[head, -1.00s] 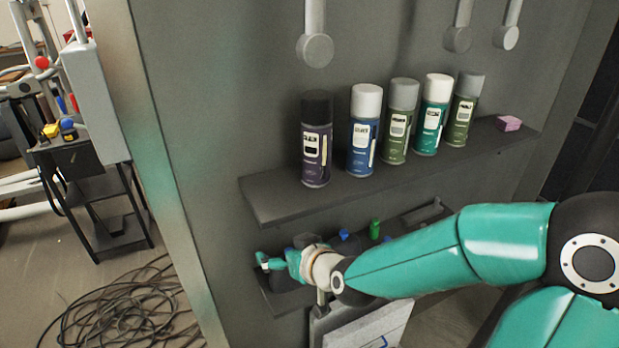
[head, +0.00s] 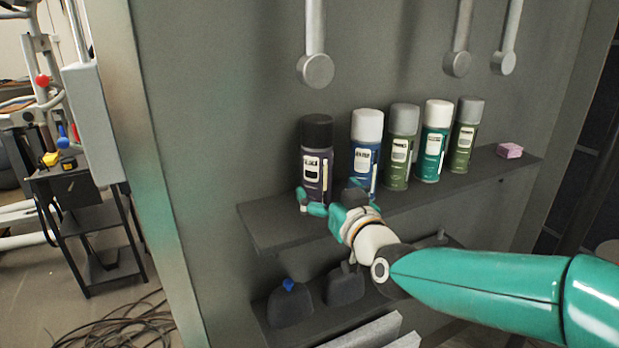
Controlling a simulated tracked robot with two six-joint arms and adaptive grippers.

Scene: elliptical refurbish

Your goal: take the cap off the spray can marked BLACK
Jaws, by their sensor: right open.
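Several spray cans stand upright in a row on the upper shelf. The leftmost is a dark purple-black can (head: 317,168) with a black cap (head: 317,130) on it; its label is too small to read. My right gripper (head: 308,203) is open in front of the lower part of this can, at about shelf height, well below the cap. I cannot tell whether a finger touches the can. The gripper hides part of the can's base. My left gripper is not in view.
Beside it stand a blue can with a white cap (head: 366,127), an olive can (head: 400,150), a teal can (head: 432,145) and another olive can (head: 464,138). A pink block (head: 509,150) lies at the right. Dark bottles (head: 291,305) stand on the lower shelf (head: 310,329). Round-ended rods (head: 315,68) hang above.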

